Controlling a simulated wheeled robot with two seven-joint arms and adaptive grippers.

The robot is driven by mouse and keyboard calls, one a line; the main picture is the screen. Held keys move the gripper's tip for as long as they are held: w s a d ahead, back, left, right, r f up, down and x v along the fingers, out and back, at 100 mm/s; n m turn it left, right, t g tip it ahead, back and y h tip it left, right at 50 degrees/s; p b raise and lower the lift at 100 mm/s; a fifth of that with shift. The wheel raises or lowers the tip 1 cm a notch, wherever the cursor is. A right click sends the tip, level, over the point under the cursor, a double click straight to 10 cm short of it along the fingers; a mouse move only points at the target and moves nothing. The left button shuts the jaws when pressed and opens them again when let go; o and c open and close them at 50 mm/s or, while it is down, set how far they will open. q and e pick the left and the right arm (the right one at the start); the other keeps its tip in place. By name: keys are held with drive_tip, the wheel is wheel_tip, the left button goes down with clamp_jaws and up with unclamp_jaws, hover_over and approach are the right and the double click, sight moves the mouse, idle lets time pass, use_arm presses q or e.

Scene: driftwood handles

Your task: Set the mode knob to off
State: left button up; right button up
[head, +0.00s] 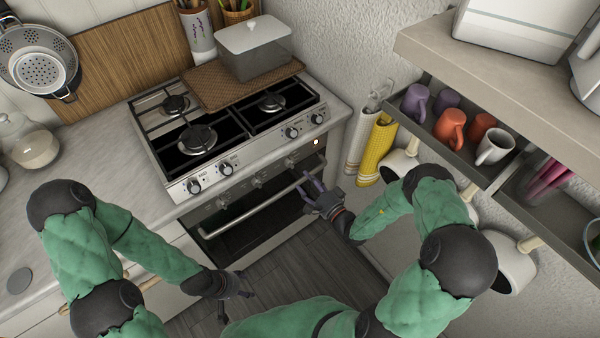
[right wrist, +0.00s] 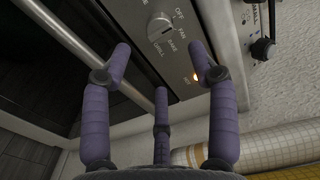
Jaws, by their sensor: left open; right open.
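The mode knob (right wrist: 160,27) is a small pale round knob on the oven's steel panel, at the top of the right wrist view. Labels around it read OFF, FAN, BAKE and GRILL. I cannot tell surely which label its mark points at. In the head view it seems to be the knob (head: 290,163) at the right of the lower row. My right gripper (head: 312,190) is open and empty in front of the oven; its purple fingers (right wrist: 168,75) reach toward the panel, apart from the knob. My left gripper (head: 238,288) is open and empty, low over the floor.
The oven handle (head: 255,205) runs across the door below the panel. An orange light (right wrist: 195,75) glows beside the knob. Yellow and pale towels (head: 377,148) hang right of the oven. A drawer of mugs (head: 451,127) juts out at the right.

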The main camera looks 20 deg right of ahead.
drive_tip(key=shift+v, duration=2.1)
